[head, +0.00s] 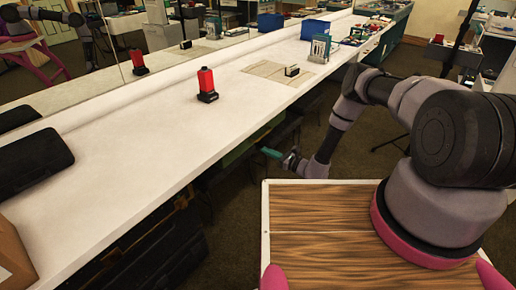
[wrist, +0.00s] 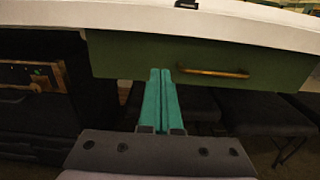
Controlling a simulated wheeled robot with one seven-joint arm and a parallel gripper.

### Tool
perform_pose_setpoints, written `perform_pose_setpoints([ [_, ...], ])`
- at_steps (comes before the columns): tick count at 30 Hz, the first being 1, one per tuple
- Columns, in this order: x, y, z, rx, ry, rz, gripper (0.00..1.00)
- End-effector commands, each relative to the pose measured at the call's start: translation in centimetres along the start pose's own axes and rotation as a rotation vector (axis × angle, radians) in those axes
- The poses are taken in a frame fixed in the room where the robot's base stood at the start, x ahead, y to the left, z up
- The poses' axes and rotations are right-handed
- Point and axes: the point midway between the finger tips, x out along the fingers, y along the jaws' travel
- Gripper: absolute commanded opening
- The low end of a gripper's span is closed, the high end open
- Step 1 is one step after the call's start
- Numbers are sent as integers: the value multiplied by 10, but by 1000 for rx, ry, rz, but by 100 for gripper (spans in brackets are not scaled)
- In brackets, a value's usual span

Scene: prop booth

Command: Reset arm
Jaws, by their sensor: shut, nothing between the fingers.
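My gripper (head: 270,152) is in front of the long white counter's front edge, below the counter top, to the left of my arm in the head view. In the wrist view its two green fingers (wrist: 160,88) are together with nothing between them. They point toward a dark green drawer front (wrist: 210,60) with a brass handle (wrist: 214,72) under the counter. The fingertips overlap the drawer's lower part in the picture; I cannot tell whether they touch it. My arm is bent and reaches down from its base at the right.
The white counter (head: 135,128) holds a red and black object (head: 206,84), a small black item on a beige mat (head: 265,76), a black case (head: 32,165) and a cardboard box (head: 8,262). A mirror runs behind it. Dark stools (wrist: 262,112) stand under the counter.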

Motion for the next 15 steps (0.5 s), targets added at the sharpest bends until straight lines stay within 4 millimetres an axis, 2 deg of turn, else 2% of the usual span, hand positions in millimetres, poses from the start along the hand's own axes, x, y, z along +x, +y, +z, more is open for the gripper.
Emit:
perform_pose_setpoints([
  [3, -20, -1, 0, 2, 1, -3, 0],
  [7, -31, 0, 0, 0, 1, -1, 0],
  [12, -35, 0, 2, -2, -1, 4, 0],
  [15, -29, -5, 19, -26, -8, 37, 0],
])
